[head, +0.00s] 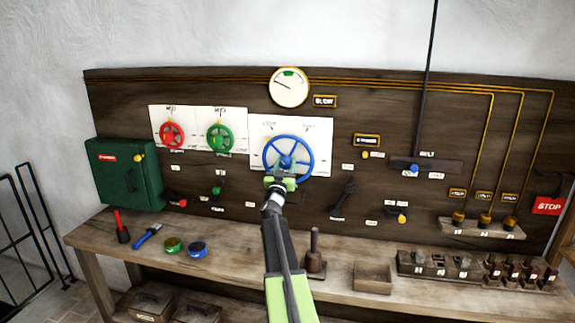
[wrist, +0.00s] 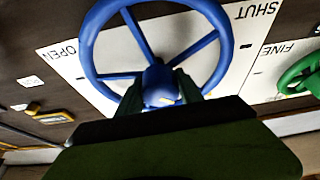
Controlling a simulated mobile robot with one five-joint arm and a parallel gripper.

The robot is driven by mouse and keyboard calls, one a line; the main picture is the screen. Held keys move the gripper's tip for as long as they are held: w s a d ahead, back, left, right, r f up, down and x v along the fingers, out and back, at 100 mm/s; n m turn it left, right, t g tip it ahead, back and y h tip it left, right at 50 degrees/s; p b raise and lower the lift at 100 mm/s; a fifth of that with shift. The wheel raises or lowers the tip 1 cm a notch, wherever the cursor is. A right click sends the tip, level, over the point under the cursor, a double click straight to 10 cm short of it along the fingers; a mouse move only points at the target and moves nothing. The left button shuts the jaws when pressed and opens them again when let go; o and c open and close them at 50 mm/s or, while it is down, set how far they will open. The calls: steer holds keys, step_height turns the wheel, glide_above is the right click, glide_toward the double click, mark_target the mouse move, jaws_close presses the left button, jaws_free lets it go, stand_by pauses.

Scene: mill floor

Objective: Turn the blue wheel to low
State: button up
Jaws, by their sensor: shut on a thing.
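The blue wheel (head: 308,146) is mounted on a white plate (head: 322,128) in the middle of the dark wooden panel. In the wrist view the blue wheel (wrist: 225,50) fills the upper middle, with "OPEN" on the plate at left and "SHUT", upside down, at right. My gripper (head: 285,180) reaches the lower middle of the wheel. In the wrist view my gripper (wrist: 160,97) has its fingers either side of the blue hub, shut on it.
A red wheel (head: 172,135) and a green wheel (head: 220,138) are to the left. A round gauge (head: 289,87) is above. A green cabinet (head: 125,174) is at far left.

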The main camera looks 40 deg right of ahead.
steer(key=shift+w+a+m+g+h, duration=0.1)
steer(key=shift+m+g+h, duration=0.3)
steer(key=shift+m, duration=0.7)
steer(key=shift+m+g+h, duration=0.2)
steer(key=shift+m+g, duration=0.4)
steer(key=shift+m, duration=0.8)
steer(key=o, duration=1.3)
steer(key=shift+o, duration=0.2)
steer(key=shift+a+f, duration=0.1)
steer(key=shift+a, duration=0.1)
steer(key=b+v, duration=0.5)
steer(key=v, duration=1.2)
steer(key=shift+b, duration=0.4)
steer(key=shift+a, duration=0.1)
